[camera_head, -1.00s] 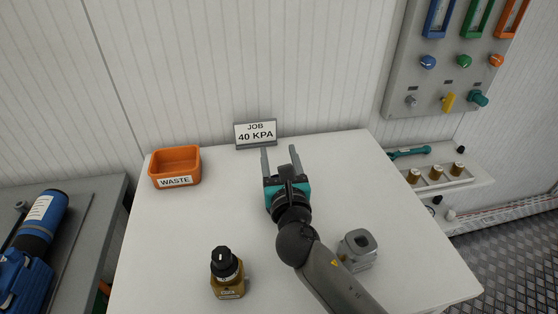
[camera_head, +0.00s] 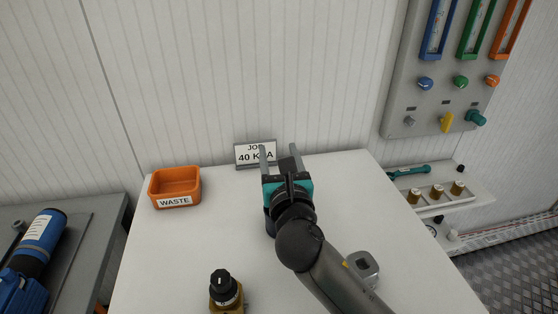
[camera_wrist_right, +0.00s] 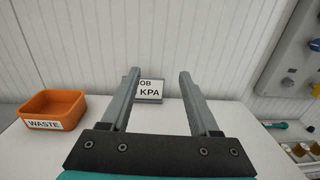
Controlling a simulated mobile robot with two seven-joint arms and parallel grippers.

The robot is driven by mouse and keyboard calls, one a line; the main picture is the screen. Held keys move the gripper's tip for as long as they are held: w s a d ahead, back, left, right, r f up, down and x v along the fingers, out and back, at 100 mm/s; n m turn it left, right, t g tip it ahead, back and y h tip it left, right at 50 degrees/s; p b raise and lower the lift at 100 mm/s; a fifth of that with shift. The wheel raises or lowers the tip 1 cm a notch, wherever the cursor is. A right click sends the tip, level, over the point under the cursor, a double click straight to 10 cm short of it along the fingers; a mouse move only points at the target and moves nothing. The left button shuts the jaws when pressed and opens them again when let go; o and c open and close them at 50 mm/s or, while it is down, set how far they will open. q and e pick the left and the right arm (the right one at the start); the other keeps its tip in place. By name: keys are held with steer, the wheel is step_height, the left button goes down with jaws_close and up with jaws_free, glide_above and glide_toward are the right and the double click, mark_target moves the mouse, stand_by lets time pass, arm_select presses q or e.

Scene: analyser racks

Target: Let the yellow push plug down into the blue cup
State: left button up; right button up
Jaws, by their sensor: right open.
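A yellow part (camera_head: 447,122) sits in the lower row of the grey wall panel at the upper right, between a grey part and a teal one. I cannot tell if it is the push plug. A blue knob (camera_head: 426,83) is above it, under a blue-framed gauge; I see no clear blue cup. My right gripper (camera_head: 278,150) is open and empty over the back of the white table, left of the panel, its fingers in front of the job sign. It also shows open in the right wrist view (camera_wrist_right: 159,72). My left gripper is out of view.
An orange waste bin (camera_head: 152,190) stands at the table's back left, with the 40 KPA sign (camera_head: 243,161) at the back. A brass device with a black knob (camera_head: 223,285) and a grey block (camera_head: 362,267) are nearer. A shelf (camera_head: 425,203) is right.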

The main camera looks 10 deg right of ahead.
steer(key=shift+o, duration=0.3)
steer(key=shift+r, duration=0.1)
steer(key=o, duration=0.5)
steer(key=shift+s, duration=0.1)
steer(key=s+p, duration=0.1)
steer(key=s, duration=1.4)
steer(key=shift+a, duration=0.4)
steer(key=shift+s, duration=0.1)
